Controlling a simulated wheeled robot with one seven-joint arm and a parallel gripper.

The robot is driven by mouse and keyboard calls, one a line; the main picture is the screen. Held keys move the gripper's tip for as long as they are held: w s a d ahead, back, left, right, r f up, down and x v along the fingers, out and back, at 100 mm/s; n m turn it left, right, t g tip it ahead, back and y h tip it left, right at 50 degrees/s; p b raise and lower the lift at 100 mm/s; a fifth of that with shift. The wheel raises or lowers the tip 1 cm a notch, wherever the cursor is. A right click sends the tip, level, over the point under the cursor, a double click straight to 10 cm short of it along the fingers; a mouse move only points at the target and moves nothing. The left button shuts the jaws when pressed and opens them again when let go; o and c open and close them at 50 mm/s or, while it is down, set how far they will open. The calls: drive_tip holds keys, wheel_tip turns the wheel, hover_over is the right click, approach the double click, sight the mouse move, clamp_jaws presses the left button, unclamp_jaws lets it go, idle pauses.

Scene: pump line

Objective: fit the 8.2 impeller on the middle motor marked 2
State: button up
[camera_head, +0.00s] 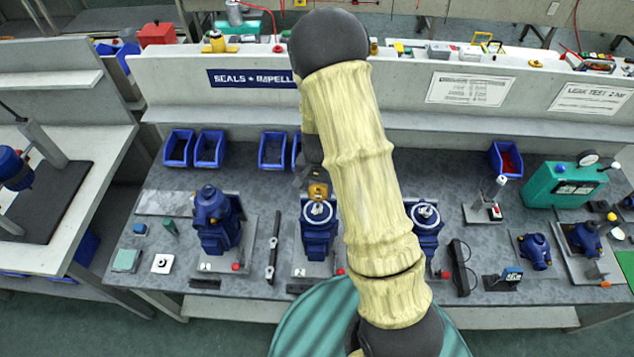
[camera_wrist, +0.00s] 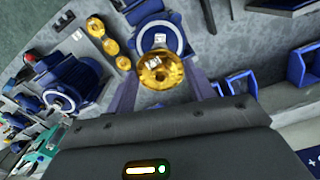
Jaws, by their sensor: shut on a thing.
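My gripper (camera_wrist: 162,92) is shut on a brass impeller (camera_wrist: 160,72), which shows between its two fingers in the wrist view. The impeller has a small pale label I cannot read. It also shows in the head view (camera_head: 317,190), just behind and above the bare silver shaft end of the blue middle motor (camera_head: 319,222). It looks apart from the shaft. In the wrist view, this motor's round blue face (camera_wrist: 178,40) lies just beyond the impeller. My arm hides most of the gripper in the head view.
Blue motors stand at left (camera_head: 216,222) and right (camera_head: 425,228) of the middle one. Several brass parts (camera_wrist: 109,46) lie between the middle and right motors. Blue bins (camera_head: 209,148) stand at the back. A teal tester (camera_head: 560,186) stands on the right.

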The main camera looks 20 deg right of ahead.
sight(317, 207)
drive_tip(key=shift+f+b, duration=2.45)
drive_tip(key=shift+f, duration=0.8)
drive_tip(key=shift+s, duration=0.15)
drive_tip(key=shift+a, duration=0.1)
drive_tip(key=shift+f, duration=0.2)
drive_tip(key=o, duration=1.5)
drive_tip(key=shift+r, duration=0.1)
